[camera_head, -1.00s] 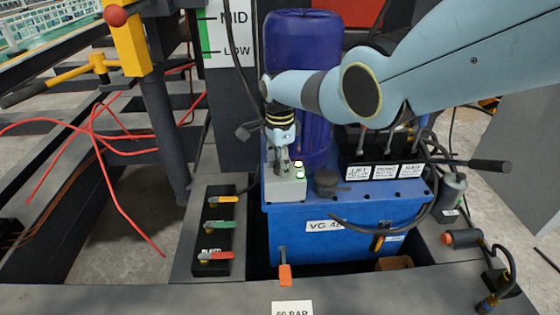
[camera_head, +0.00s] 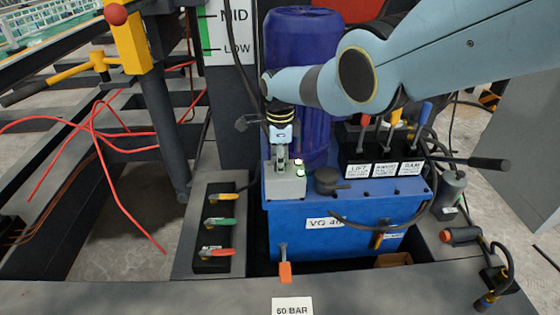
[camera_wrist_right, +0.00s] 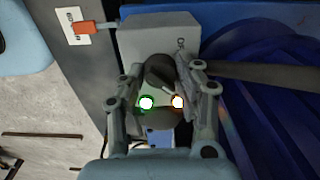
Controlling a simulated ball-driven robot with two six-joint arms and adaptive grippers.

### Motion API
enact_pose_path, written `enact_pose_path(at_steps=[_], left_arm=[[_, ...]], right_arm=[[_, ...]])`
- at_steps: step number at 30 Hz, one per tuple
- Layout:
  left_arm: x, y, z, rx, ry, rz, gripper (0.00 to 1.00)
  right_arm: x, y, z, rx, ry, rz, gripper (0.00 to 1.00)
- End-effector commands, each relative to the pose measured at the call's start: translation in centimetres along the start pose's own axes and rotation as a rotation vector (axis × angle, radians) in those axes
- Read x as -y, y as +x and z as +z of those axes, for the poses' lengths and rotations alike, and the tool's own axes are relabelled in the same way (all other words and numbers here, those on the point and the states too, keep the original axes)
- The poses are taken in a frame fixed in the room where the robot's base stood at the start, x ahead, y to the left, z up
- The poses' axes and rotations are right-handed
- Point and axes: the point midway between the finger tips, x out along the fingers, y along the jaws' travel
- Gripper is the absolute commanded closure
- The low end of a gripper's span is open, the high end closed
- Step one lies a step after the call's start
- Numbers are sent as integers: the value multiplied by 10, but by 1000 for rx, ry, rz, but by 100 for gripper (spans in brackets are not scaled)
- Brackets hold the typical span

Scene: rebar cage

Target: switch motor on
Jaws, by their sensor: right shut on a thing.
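The motor switch box (camera_head: 285,186) is a small grey box on top of the blue power unit (camera_head: 345,222), in front of the dark blue motor (camera_head: 303,60). My right gripper (camera_head: 283,160) points down at the box from above. In the right wrist view the box (camera_wrist_right: 158,36) carries a dark rotary knob (camera_wrist_right: 160,72). My right gripper's fingers (camera_wrist_right: 163,92) are closed in on both sides of the knob. Two lights, one ringed green (camera_wrist_right: 147,103) and one yellowish (camera_wrist_right: 178,102), glow beside it. My left gripper is not in view.
Three labelled levers (camera_head: 385,150) stand right of the box. An orange-handled valve (camera_head: 285,270) is in front. A black hose (camera_head: 350,222) loops across the unit.

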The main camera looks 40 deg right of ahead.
Motion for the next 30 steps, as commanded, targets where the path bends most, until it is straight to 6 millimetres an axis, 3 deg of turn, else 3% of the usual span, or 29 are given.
enact_pose_path(at_steps=[5,6,10,22,30], left_arm=[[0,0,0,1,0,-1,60],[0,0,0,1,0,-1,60],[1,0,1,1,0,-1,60],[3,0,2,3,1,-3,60],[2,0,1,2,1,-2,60]], right_arm=[[2,-1,0,2,1,-4,99],[2,-1,0,2,1,-4,62],[1,-1,0,2,0,-3,44],[1,-3,0,1,0,-1,43],[2,-32,0,2,-2,-6,43]])
